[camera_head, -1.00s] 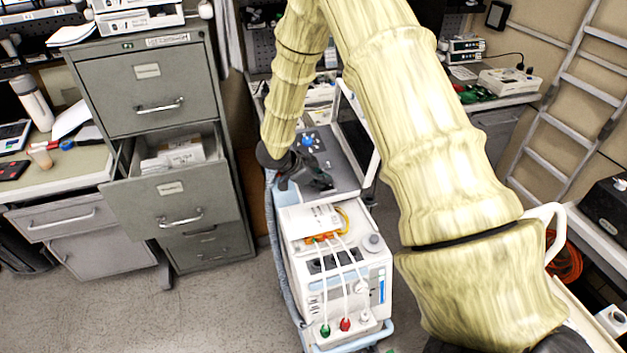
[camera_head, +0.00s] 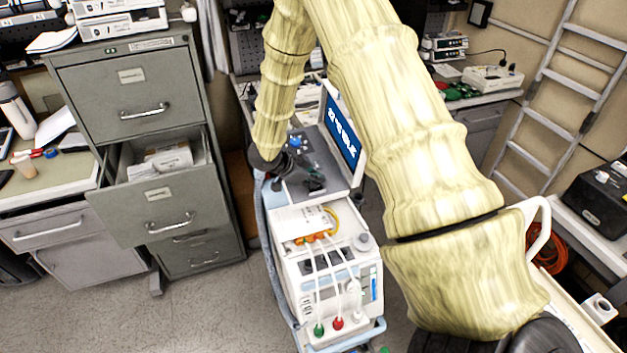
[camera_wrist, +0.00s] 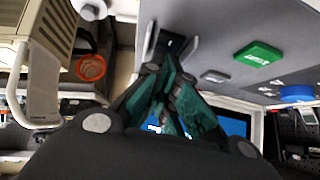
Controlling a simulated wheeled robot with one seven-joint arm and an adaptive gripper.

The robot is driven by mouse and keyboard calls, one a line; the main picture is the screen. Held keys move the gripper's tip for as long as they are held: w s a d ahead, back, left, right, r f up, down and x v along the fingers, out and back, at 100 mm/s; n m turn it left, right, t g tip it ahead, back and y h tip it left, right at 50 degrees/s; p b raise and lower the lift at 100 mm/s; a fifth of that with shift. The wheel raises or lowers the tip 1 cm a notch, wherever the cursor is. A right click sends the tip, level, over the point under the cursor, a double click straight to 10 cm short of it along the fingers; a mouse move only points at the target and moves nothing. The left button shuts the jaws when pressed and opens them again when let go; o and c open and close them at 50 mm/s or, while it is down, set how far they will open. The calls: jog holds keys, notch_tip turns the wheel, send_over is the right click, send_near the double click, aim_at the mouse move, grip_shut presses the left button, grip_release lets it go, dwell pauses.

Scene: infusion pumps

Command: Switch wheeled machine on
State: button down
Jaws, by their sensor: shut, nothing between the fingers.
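The wheeled machine (camera_head: 291,271) is a white cart with a grey top panel (camera_head: 327,162) and a screen (camera_head: 342,136), which is lit blue with white lettering. My gripper (camera_head: 312,184) reaches down to the panel, its fingers shut and empty. In the wrist view the fingertips (camera_wrist: 171,62) are close to a dark switch-like part (camera_wrist: 173,44) between two pale brackets; I cannot tell whether they touch it. A green button (camera_wrist: 258,52) and a blue knob (camera_wrist: 297,93) sit on the panel. The blue lit screen also shows behind the fingers (camera_wrist: 234,125).
A grey filing cabinet (camera_head: 128,97) with an open drawer (camera_head: 150,208) stands to the left of the machine. A ladder (camera_head: 548,100) leans at the right. Cables run down the machine's front. Floor (camera_head: 215,310) is clear at the front left.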

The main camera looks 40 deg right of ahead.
notch_tip(320, 180, up, 3)
jog(key=shift+s+a+f+p, duration=0.15)
jog(key=shift+f+p, duration=0.05)
jog(key=shift+p, duration=0.95)
jog(key=shift+s+a+r+p, duration=0.1)
jog(key=shift+a+r+p, duration=0.15)
jog(key=shift+r+p, duration=0.4)
jog(key=a+f+b+v, duration=0.1)
jog(key=b+v, duration=0.3)
jog(key=v, duration=0.5)
jog(key=shift+w+a+r, duration=0.2)
jog(key=shift+w+a, duration=0.05)
jog(key=shift+a, duration=0.1)
